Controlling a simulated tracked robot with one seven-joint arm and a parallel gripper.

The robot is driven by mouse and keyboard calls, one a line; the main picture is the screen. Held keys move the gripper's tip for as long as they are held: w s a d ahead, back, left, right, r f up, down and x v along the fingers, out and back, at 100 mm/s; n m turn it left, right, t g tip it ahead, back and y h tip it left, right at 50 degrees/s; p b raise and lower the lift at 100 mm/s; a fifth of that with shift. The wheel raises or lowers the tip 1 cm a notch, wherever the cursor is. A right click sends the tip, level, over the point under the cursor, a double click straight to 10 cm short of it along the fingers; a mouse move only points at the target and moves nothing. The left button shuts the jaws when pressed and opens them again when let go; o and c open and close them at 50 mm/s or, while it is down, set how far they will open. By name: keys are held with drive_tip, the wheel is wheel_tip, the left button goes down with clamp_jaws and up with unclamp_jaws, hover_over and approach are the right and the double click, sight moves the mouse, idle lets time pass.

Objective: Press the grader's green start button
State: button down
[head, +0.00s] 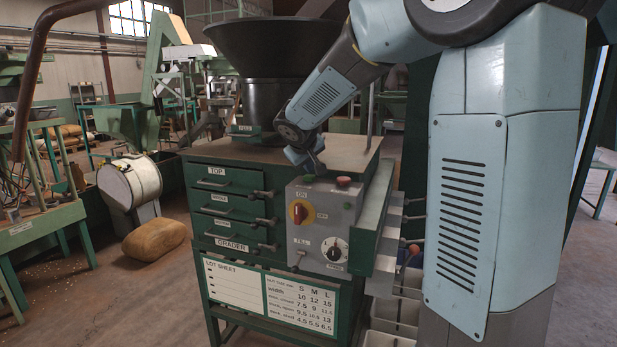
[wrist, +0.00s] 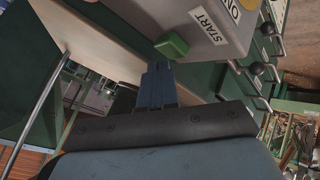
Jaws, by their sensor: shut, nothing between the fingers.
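The grader (head: 200,178) is a green cabinet with a grey control box (head: 318,262) at its front right corner. The green start button (wrist: 172,46) is on the box's top, beside a START label (wrist: 208,25) in the wrist view. In the head view my gripper hides it. My gripper (head: 319,172) is shut and empty, pointing down at the top of the box. In the wrist view its fingertips (wrist: 158,68) are right beside the button; I cannot tell whether they touch it.
A red button (head: 343,181) sits on the box's top, right of my gripper. The box's front has a red rotary switch (head: 298,212) and a dial (head: 334,249). Drawer handles (head: 268,222) stick out at left.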

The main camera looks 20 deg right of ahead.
sight(309, 177)
drive_tip(key=shift+f, duration=0.15)
drive_tip(key=shift+f, duration=0.35)
idle(0.4)
drive_tip(key=shift+r, duration=0.6)
drive_tip(key=shift+r, duration=3)
drive_tip(key=shift+s, duration=0.1)
